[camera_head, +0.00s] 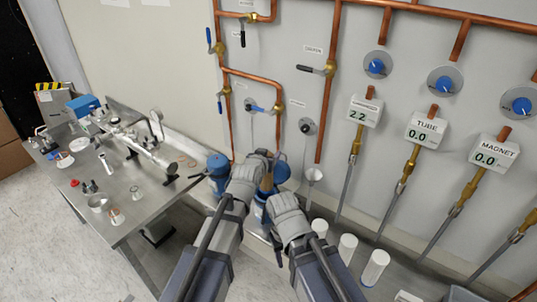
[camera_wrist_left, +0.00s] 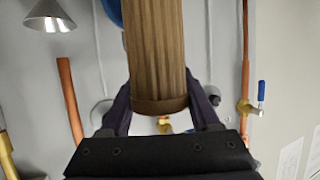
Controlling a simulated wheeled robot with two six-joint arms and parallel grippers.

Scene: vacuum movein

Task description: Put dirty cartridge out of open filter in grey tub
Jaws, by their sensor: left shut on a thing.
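The dirty cartridge (camera_wrist_left: 157,55) is a brown pleated cylinder with a darker end band. In the left wrist view it stands between the two fingers of my left gripper (camera_wrist_left: 160,92), which is shut on it. In the head view my left gripper (camera_head: 264,160) is at the pipe wall, and a small brown part of the cartridge (camera_head: 267,182) shows below it. A blue filter body (camera_head: 260,212) is partly hidden behind my arms. My right gripper (camera_head: 283,203) is beside it; its fingertips are hidden. I cannot clearly make out the grey tub.
Several white cylinders (camera_head: 348,246) stand on the floor to the right. A grey-rimmed container (camera_head: 462,294) is cut off at the bottom right. A steel bench (camera_head: 150,205) with parts is at left. A funnel (camera_head: 314,175) and copper pipes (camera_head: 328,90) are on the wall.

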